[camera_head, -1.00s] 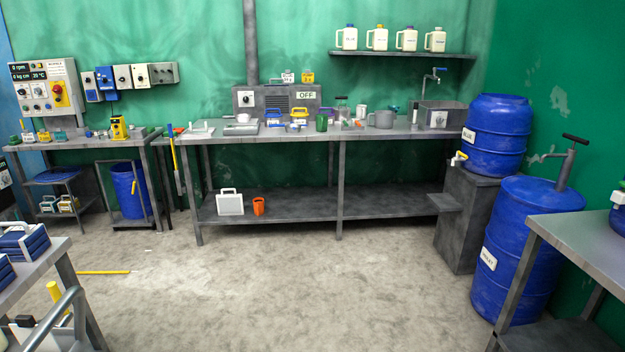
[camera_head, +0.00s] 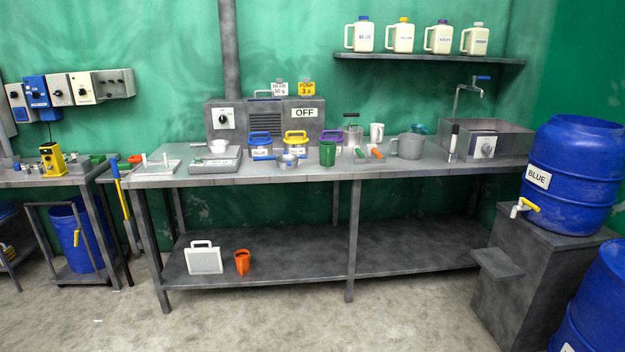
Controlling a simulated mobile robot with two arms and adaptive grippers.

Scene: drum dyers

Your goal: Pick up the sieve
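Neither of my grippers shows in the head view.
A green cup (camera_head: 327,153), a blue-handled container (camera_head: 260,146) and a grey jug (camera_head: 408,146) stand close by on the bench. A blue barrel (camera_head: 572,170) on a grey stand is at right. The floor (camera_head: 230,325) in front is clear.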

